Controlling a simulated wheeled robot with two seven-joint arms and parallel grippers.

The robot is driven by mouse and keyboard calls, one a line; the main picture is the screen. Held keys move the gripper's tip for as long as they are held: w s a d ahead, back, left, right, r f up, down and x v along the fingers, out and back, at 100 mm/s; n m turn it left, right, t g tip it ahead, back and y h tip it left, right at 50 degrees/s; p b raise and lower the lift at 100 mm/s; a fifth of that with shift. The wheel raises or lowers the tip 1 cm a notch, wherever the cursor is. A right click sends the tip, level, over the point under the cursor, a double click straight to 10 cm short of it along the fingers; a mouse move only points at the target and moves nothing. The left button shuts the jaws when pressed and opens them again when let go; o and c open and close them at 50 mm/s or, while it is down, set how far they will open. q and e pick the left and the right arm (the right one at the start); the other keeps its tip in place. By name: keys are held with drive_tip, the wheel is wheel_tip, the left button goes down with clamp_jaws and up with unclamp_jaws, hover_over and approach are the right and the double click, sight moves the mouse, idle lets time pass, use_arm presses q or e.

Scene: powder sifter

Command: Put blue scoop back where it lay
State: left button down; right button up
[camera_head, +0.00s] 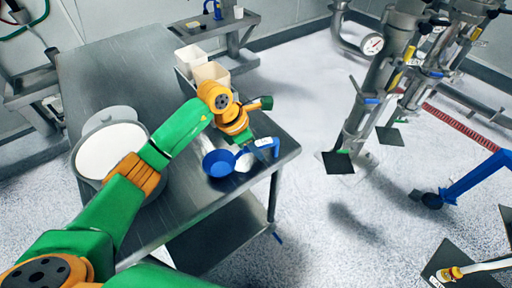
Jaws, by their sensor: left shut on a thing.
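The blue scoop (217,163) is at the right front part of the metal table (190,213), with its round bowl to the left and its handle reaching up and right. My left gripper (257,146) is shut on the blue scoop near the handle, and its fingers are small and partly hidden. A white patch (243,161) shows beside the scoop's bowl; I cannot tell what it is. I cannot tell whether the scoop touches the table top. My right gripper is not in view.
A large pot of white powder (108,148) stands on the table's left, beside my left arm. Cream containers (192,59) stand at the table's back right edge. Steel pipework with a gauge (372,44) stands to the right. The table's front middle is clear.

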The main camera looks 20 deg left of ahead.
use_arm(q)
drive_tip(key=shift+f, duration=0.1)
drive_tip(key=c, duration=0.7)
unclamp_jaws()
drive_tip(key=shift+o, duration=0.2)
drive_tip(key=b+v, duration=0.1)
drive_tip(key=v, duration=0.5)
drive_tip(key=shift+a+b, duration=0.1)
drive_tip(key=shift+b, duration=0.3)
drive_tip(key=shift+s+a+r, duration=0.1)
drive_tip(key=shift+s+r, duration=0.05)
drive_tip(key=shift+r, duration=0.4)
drive_tip(key=shift+f, duration=0.1)
